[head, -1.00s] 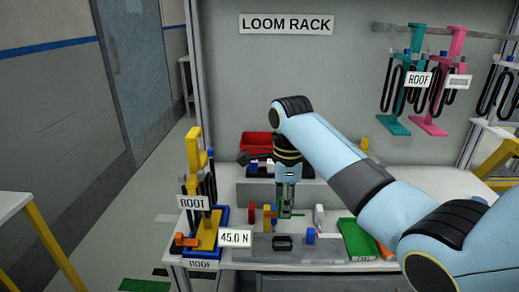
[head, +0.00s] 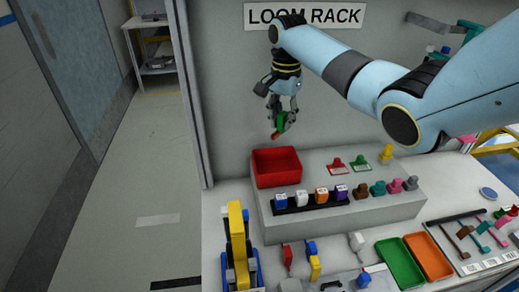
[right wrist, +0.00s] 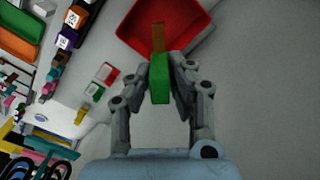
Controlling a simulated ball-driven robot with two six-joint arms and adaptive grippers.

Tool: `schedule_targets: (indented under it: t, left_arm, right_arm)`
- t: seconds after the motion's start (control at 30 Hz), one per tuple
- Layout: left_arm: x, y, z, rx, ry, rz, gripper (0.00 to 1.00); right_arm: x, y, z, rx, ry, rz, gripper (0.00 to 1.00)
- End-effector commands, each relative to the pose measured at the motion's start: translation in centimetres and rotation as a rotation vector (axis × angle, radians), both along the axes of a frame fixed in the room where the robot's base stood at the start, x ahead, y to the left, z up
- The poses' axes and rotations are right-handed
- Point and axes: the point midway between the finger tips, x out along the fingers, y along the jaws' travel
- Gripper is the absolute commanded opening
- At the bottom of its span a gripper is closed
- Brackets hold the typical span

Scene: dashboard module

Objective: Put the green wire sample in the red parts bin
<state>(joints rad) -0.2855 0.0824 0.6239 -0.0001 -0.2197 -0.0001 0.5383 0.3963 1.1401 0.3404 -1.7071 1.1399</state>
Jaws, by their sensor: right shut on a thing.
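My right gripper (head: 282,116) hangs above the raised grey shelf in the head view, fingers pointing down. It is shut on the green wire sample (head: 281,123), a small green block with a brown end. In the right wrist view the green wire sample (right wrist: 159,78) sits between the two fingertips (right wrist: 160,82), its brown end pointing toward the bin. The red parts bin (head: 277,167) is an open, empty-looking tray at the left end of the shelf, below the gripper. It also shows in the right wrist view (right wrist: 190,22). My left gripper is not in view.
A row of coloured cubes (head: 311,198) stands in front of the red bin on the grey shelf (head: 380,210). Red and green tagged pieces (head: 347,163) lie to its right. Green (head: 400,262) and orange (head: 428,256) trays are lower on the bench. A yellow stand (head: 238,235) rises at front left.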

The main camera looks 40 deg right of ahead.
Motion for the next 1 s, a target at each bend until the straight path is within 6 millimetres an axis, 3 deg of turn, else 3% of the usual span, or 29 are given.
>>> schedule_targets:
  t: [0.1,0.33,0.6,0.97,1.0]
  left_arm:
    - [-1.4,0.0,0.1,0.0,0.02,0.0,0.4]
    - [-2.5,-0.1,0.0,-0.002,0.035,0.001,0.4]
    - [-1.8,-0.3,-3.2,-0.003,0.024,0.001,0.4]
    - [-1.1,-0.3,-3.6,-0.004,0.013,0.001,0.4]
    - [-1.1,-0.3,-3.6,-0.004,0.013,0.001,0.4]
  right_arm:
    - [-0.1,-0.3,0.0,0.001,0.002,0.015,0.0]
    - [-0.1,-0.2,-1.9,0.002,0.002,0.015,0.0]
    - [-0.1,-0.3,-5.6,0.0,0.0,0.015,0.0]
    - [-0.1,-0.3,-5.8,0.0,0.0,0.015,0.0]
    - [-0.1,-0.3,-5.8,0.0,0.0,0.015,0.19]
